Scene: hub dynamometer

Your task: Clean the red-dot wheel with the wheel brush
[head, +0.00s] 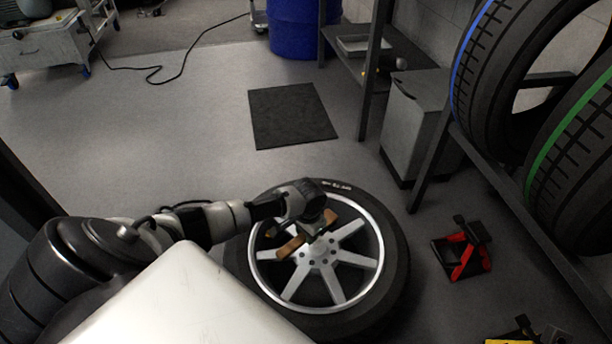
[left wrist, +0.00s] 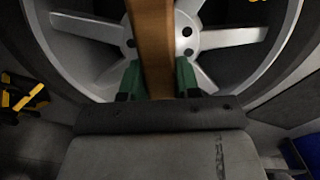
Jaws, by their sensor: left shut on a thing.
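A wheel (head: 398,250) with a black tyre and silver spokes lies flat in front of me. I see no red dot on it. My left gripper (head: 308,238) is above the wheel's spokes, near the hub. It is shut on a brown wooden piece, seemingly the wheel brush (head: 290,247). In the left wrist view, the wooden handle (left wrist: 152,45) stands between the green fingers of my left gripper (left wrist: 158,80), with the wheel's spokes (left wrist: 235,38) behind it. The bristles are hidden, so I cannot tell whether the brush touches the wheel. My right gripper is out of view.
A rack at the right holds tyres with a blue stripe (head: 467,50) and a green stripe (head: 560,130). A red and black stand (head: 464,255) is on the floor right of the wheel. A grey bin (head: 415,125) and a dark mat (head: 291,115) are beyond. Floor at left is clear.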

